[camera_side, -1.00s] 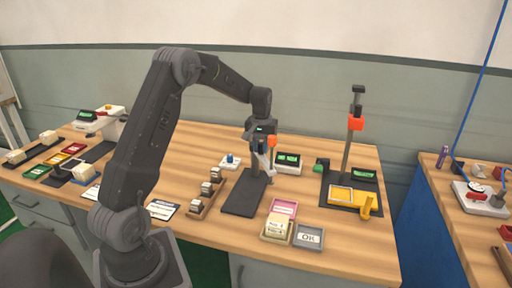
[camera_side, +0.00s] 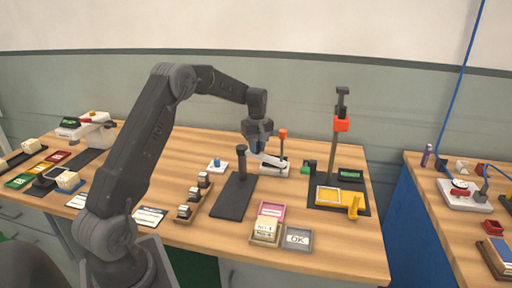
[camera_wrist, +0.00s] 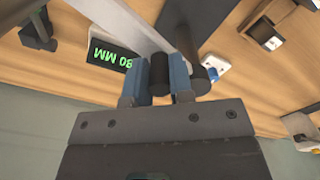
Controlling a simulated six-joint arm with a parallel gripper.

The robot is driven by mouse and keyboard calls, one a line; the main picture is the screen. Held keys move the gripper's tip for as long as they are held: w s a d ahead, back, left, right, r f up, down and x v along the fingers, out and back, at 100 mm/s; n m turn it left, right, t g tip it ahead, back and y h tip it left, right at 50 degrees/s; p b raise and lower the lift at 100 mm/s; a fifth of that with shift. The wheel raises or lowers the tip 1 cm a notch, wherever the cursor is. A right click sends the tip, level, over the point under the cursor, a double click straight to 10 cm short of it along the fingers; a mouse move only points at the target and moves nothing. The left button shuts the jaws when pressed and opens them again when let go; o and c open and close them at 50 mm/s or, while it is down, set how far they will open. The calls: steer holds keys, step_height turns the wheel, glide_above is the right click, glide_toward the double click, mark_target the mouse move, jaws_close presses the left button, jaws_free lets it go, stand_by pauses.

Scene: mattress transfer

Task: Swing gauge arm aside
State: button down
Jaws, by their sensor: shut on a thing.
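The gauge stands mid-bench, with a dark base plate (camera_side: 233,198) and an upright dark post (camera_side: 241,163). Its pale gauge arm (camera_side: 270,160) points to the right of the post, beyond the base plate and over the readout's front; it is also a long pale bar in the wrist view (camera_wrist: 122,22). My gripper (camera_side: 258,147) is above the gauge arm, beside the post. In the wrist view its blue-grey fingers (camera_wrist: 159,82) are shut on a dark round knob (camera_wrist: 160,70); how the knob joins the arm is partly hidden.
The green-lit readout (camera_wrist: 118,57) lies close by the gauge arm. An orange-capped post (camera_side: 283,143) stands just right of my gripper. A taller stand (camera_side: 335,150), pink tray (camera_side: 271,210) and grey OK tray (camera_side: 298,240) are further right. A block rack (camera_side: 188,212) is left.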

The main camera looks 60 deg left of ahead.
steer(key=shift+w, duration=0.1)
stand_by(0.3)
steer(key=c, duration=1)
jaws_free()
step_height(320, 180, up, 14)
steer(key=shift+f, duration=0.1)
